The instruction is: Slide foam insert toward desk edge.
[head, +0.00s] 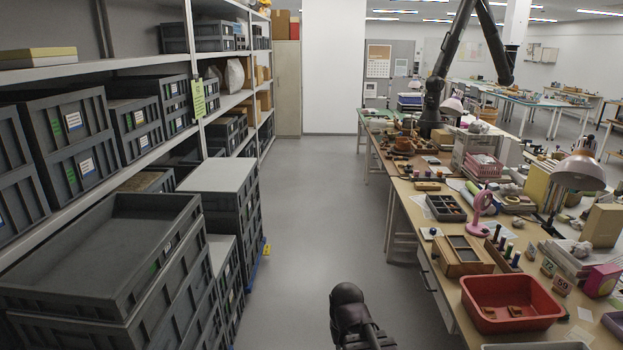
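The desk (408,190) runs along the right side, with its near edge facing the aisle. I cannot single out a foam insert for sure. A dark compartmented tray (445,207) lies near the desk's aisle edge, and small pieces show in it. A dark rounded part of my own arm rises at the bottom centre, over the floor and left of the desk. No gripper fingers show, so my gripper is not seen touching anything.
A red bin (512,303) holding brown pieces and a wooden box (463,256) stand on the near desk. A pink stand (481,213) and a lamp (579,172) rise behind. Grey crates (100,240) line the left. The aisle floor (315,220) between is clear.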

